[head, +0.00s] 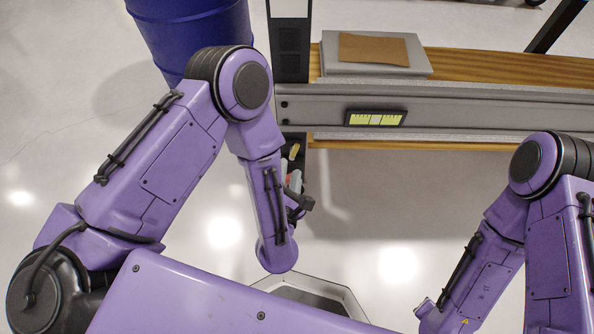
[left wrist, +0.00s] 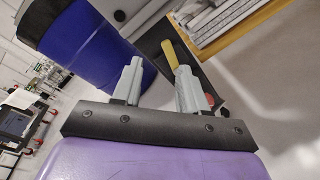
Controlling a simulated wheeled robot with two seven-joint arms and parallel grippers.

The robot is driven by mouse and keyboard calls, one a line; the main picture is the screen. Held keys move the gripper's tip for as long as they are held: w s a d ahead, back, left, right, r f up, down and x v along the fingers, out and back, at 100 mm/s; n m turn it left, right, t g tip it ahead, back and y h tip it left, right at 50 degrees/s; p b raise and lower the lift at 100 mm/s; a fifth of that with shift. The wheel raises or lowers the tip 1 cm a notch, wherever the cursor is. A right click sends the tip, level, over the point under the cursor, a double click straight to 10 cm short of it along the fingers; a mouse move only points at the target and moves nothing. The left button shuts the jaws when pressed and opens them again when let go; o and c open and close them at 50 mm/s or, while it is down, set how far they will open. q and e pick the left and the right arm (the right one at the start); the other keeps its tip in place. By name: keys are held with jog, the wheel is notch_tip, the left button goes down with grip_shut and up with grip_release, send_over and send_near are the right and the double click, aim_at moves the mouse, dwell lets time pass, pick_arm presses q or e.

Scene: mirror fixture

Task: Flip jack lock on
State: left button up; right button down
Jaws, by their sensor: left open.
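A small yellow lever (head: 294,151), likely the jack lock, sits on a dark post at the left end of the grey beam. In the left wrist view the yellow lever (left wrist: 170,54) stands upright on a dark panel, beyond the fingertips and nearer the right-hand finger. My left gripper (left wrist: 159,70) is open, with nothing seen between its fingers. In the head view my left gripper (head: 293,183) is partly hidden by its own wrist, just below the lever. I cannot tell whether a finger touches the lever. My right arm shows, but its gripper does not.
A grey beam (head: 440,108) with a yellow-green level vial (head: 375,118) runs to the right. A brown sheet (head: 373,48) lies on a grey plate on wood behind it. A blue barrel (head: 195,30) stands at the back left. The floor below the beam is open.

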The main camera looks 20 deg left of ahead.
aim_at(296, 149)
pick_arm(q)
jog(key=w+n+b, duration=0.1)
jog(key=w+n, duration=0.1)
jog(key=w, duration=0.1)
jog(key=w+f+n+y+b, duration=0.1)
jog(key=w+n+b, duration=0.1)
jog(key=n, duration=0.1)
jog(key=w+f+n+t+y+b, duration=0.1)
jog(key=w+n, duration=0.2)
jog(key=shift+w+a+f, duration=0.15)
jog(key=shift+w+a, duration=0.2)
jog(key=shift+a, duration=0.05)
jog(key=shift+w+a, duration=0.1)
jog(key=shift+w, duration=0.55)
pick_arm(e)
notch_tip(296, 149, down, 7)
jog(key=shift+f, duration=0.15)
jog(key=shift+s+a, duration=0.1)
